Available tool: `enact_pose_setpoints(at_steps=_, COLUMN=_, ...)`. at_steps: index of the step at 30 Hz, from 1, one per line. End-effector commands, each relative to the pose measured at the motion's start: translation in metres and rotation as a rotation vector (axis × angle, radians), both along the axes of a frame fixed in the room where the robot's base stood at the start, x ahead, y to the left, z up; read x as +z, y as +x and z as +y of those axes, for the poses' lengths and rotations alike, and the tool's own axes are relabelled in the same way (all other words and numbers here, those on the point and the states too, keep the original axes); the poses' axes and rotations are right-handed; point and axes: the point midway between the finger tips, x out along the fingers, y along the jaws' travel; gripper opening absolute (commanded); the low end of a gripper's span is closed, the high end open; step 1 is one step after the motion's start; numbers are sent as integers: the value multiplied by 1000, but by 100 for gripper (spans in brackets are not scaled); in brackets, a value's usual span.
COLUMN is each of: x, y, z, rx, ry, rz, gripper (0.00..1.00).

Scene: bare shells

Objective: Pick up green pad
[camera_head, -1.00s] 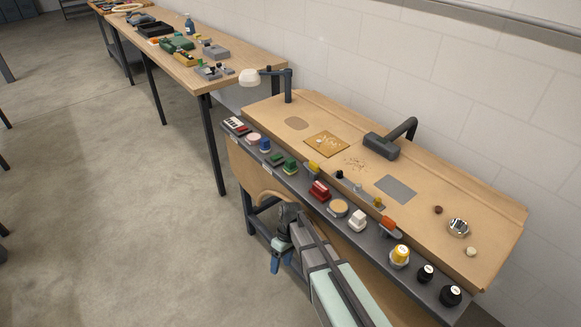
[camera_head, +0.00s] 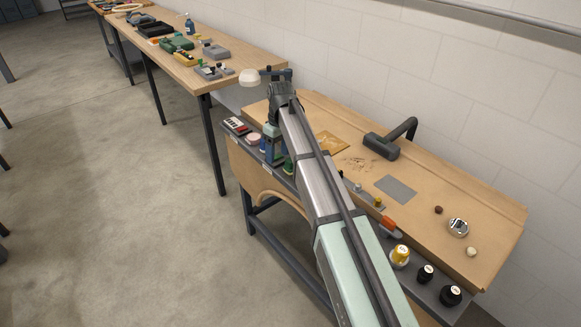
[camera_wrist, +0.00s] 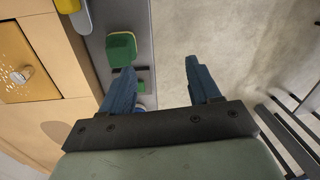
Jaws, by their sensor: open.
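Two green things lie on the grey shelf strip (camera_wrist: 150,25), and I cannot tell for sure which is the pad. In the wrist view a green block (camera_wrist: 121,48) with a darker green side sits just ahead of my left finger. A flatter dark green piece (camera_wrist: 144,88) lies beside that finger, partly hidden by it. In the head view the block's green edge (camera_head: 288,168) shows beside my arm. My gripper (camera_wrist: 160,68) is open and empty, its left finger over the strip and its right finger over the floor.
A red-and-white device (camera_head: 237,126) and a pink round item (camera_head: 254,138) stand at the strip's far end.

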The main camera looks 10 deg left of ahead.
Motion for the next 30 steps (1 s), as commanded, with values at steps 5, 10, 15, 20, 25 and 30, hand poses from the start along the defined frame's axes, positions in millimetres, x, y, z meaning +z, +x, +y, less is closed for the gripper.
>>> enact_pose_setpoints(at_steps=5, x=52, y=26, z=-28, rx=-97, ry=-40, rz=-52, gripper=62)
enact_pose_setpoints(at_steps=10, x=72, y=34, z=-40, rx=-141, ry=-58, rz=-72, gripper=62)
enact_pose_setpoints(at_steps=15, x=60, y=34, z=-43, rx=-148, ry=-62, rz=-74, gripper=62)
enact_pose_setpoints(at_steps=20, x=32, y=33, z=-43, rx=-147, ry=-62, rz=-73, gripper=62)
enact_pose_setpoints(at_steps=25, x=6, y=34, z=-42, rx=-147, ry=-61, rz=-74, gripper=62)
enact_pose_setpoints(at_steps=30, x=-8, y=34, z=-42, rx=-146, ry=-61, rz=-74, gripper=62)
